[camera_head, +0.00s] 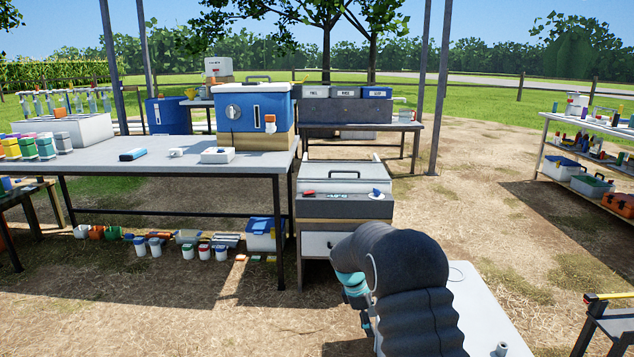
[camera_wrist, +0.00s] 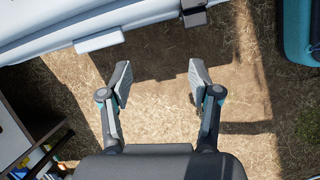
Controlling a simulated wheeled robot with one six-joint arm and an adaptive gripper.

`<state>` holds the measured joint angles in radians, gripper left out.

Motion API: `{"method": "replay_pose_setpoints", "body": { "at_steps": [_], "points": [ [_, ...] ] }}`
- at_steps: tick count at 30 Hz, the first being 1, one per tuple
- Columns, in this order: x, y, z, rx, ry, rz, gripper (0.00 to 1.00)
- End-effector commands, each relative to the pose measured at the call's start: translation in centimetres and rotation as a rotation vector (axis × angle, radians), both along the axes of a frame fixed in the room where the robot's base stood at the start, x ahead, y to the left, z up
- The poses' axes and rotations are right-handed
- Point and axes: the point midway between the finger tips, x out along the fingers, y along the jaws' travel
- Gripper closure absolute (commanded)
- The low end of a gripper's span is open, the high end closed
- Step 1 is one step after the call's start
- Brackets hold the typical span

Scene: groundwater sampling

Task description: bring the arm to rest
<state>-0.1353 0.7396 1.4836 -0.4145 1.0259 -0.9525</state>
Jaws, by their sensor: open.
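My arm (camera_head: 405,290) rises at the bottom middle of the head view, bent, in a dark ribbed cover with a teal part low on its left side. My gripper's fingers are not clear in the head view. In the wrist view my gripper (camera_wrist: 158,85) is open, its two fingers wide apart with nothing between them. Below and beyond the fingers is bare brownish ground (camera_wrist: 160,118).
A grey table (camera_head: 190,163) stands at left, with a blue and white cooler (camera_head: 254,118) on it. A grey-lidded chest (camera_head: 346,180) stands just beyond my arm. A stocked shelf (camera_head: 590,128) is at right. Open dirt (camera_head: 490,200) lies between the chest and shelf.

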Motion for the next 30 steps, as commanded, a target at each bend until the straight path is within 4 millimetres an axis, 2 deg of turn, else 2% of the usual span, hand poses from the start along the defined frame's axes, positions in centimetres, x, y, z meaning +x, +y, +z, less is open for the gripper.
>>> {"method": "replay_pose_setpoints", "body": {
  "at_steps": [6,11,17,30],
  "points": [
    [-3.2,0.6,-2.0,0.024,-0.001,-0.186,0.38],
    [-6.2,1.0,-1.0,0.051,-0.029,-0.351,0.38],
    [-9.9,1.1,1.9,0.088,-0.081,-0.539,0.38],
    [-20.7,0.8,11.3,0.221,-0.242,-0.960,0.38]
  ]
}}
